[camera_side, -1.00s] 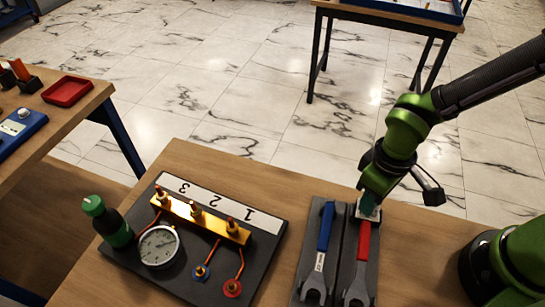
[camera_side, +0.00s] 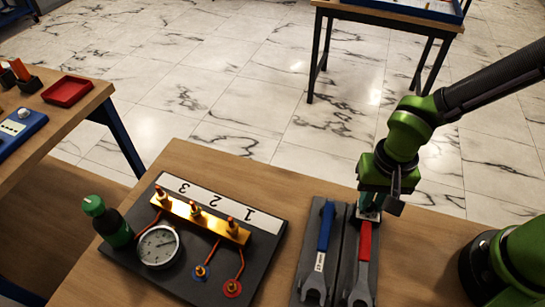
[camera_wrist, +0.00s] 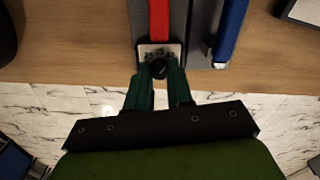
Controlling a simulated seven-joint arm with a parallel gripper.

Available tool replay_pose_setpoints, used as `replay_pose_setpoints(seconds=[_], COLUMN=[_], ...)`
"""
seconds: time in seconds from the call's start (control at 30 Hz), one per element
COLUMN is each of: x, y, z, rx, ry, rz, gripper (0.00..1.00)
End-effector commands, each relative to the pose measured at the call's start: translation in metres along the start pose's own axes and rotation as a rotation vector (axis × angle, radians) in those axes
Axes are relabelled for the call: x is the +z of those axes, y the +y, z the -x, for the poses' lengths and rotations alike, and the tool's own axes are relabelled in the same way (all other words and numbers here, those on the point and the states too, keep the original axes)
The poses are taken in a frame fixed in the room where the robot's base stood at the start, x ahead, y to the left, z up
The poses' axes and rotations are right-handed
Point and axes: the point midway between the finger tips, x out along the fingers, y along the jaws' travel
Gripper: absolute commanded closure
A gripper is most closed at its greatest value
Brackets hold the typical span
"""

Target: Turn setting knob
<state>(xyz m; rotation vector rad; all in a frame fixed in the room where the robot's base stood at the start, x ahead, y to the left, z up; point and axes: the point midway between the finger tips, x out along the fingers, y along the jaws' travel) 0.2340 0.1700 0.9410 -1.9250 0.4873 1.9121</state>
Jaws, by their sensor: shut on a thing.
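The setting knob (camera_wrist: 158,67) is a small black knob on a pale plate (camera_wrist: 147,50) with printed numbers, at the handle end of the red wrench (camera_wrist: 159,20). My gripper (camera_wrist: 158,74) is shut on the knob, with one green finger on each side. In the side view my gripper (camera_side: 369,213) points down at the top end of the red wrench (camera_side: 363,255), and the knob is hidden behind the fingers. The numbers are partly covered in the wrist view, and I cannot read the pointer's setting.
A blue wrench (camera_side: 325,230) lies left of the red one in the dark holder (camera_side: 344,262).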

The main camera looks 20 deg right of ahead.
Motion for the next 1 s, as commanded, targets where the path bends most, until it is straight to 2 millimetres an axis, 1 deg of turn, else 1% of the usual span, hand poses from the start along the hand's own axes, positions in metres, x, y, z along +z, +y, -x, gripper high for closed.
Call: replay_pose_setpoints(seconds=[0.3,0.77,0.8,0.93,1.0], x=[0.0000,-0.0001,-0.0001,-0.0001,0.0000], y=[-0.0002,-0.0002,-0.0002,-0.0002,-0.0001], z=[0.0003,0.0002,0.0002,0.0002,0.0002], rx=[-0.001,-0.001,-0.001,-0.001,0.000], ry=[0.003,0.003,0.003,0.003,0.003], rz=[-0.086,-0.094,-0.094,-0.093,-0.093], gripper=[1.00,1.00,0.73,0.53,0.53])
